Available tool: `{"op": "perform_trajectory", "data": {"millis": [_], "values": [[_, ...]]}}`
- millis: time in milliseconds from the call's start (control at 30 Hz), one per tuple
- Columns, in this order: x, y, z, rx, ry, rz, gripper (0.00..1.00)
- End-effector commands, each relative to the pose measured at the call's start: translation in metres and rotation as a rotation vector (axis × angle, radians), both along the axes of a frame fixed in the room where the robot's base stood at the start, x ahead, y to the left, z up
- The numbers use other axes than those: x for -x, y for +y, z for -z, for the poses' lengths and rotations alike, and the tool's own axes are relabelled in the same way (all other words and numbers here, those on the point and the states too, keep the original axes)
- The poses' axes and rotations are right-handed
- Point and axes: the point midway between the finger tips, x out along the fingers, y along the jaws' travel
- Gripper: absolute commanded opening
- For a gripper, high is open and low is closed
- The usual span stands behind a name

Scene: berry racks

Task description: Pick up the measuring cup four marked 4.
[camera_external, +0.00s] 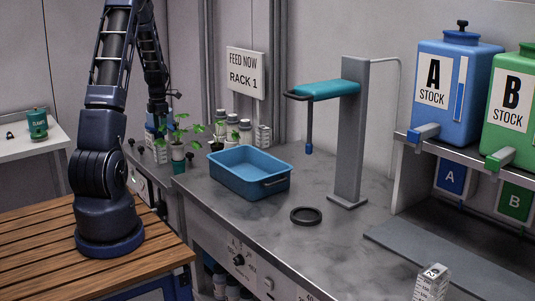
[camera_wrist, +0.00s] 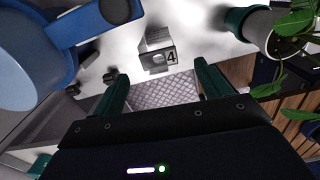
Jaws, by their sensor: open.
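The measuring cup marked 4 (camera_wrist: 158,60) is in the upper middle of the wrist view, a small grey see-through block-like cup with a black 4 facing me. It stands on a pale surface, just beyond the fingertips. My gripper (camera_wrist: 162,74) is open, with one green finger on each side of the line to the cup and nothing between them. The cup looks apart from both fingers.
In the wrist view, a white-and-green cylinder (camera_wrist: 252,28) and plant leaves (camera_wrist: 298,45) are close on the right. A large blue rounded form fills the upper left. The external view shows a blue tub (camera_external: 238,187), black ring (camera_external: 305,215) and another clear cup (camera_external: 430,284).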

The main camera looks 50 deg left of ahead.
Motion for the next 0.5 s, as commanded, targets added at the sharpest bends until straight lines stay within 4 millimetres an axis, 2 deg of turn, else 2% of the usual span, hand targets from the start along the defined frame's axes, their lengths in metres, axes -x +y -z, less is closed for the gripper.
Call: {"op": "perform_trajectory", "data": {"millis": [167, 500], "values": [[0.002, 0.004, 0.011, 0.002, 0.003, -0.023, 0.76], [0.002, 0.003, 0.055, 0.004, 0.003, -0.020, 0.76]]}}
